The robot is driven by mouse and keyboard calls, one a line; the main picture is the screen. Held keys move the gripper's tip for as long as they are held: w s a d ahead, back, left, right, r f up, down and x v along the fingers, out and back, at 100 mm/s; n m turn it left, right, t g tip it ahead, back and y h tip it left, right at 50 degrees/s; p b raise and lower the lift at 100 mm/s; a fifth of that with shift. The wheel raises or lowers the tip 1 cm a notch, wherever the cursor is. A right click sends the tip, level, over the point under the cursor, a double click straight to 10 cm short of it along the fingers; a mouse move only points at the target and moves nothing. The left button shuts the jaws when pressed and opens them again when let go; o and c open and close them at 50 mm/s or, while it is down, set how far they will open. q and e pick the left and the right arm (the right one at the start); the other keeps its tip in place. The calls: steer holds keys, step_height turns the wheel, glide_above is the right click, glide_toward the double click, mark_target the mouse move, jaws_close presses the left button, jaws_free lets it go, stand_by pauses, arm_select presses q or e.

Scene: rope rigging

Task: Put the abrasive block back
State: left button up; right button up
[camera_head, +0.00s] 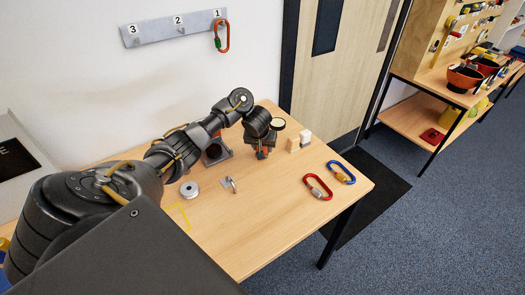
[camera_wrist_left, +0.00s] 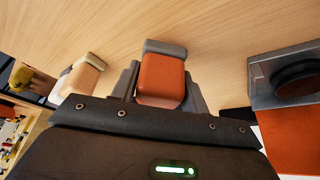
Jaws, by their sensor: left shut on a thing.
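My left gripper (camera_head: 262,152) is low over the far part of the wooden table. It is shut on an orange-red block with a grey end (camera_wrist_left: 162,78), which I take to be the abrasive block. In the left wrist view the block sits between the two grey fingers, with the table close beyond it. In the head view only a little orange (camera_head: 262,155) shows under the gripper. I cannot tell whether the block touches the table. My right gripper is not in view.
A grey holder with a dark round opening (camera_head: 215,152) stands left of the gripper. A wood-coloured block (camera_head: 293,144) and a white piece (camera_head: 305,136) stand close on the right. A grey disc (camera_head: 190,190), red carabiner (camera_head: 318,188) and blue carabiner (camera_head: 341,173) lie nearer.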

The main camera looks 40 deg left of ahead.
arm_select(q)
steer(key=shift+w+f, duration=0.1)
steer(key=shift+f, duration=0.55)
steer(key=shift+r, duration=0.1)
steer(key=o, duration=1)
steer(key=shift+f, duration=0.2)
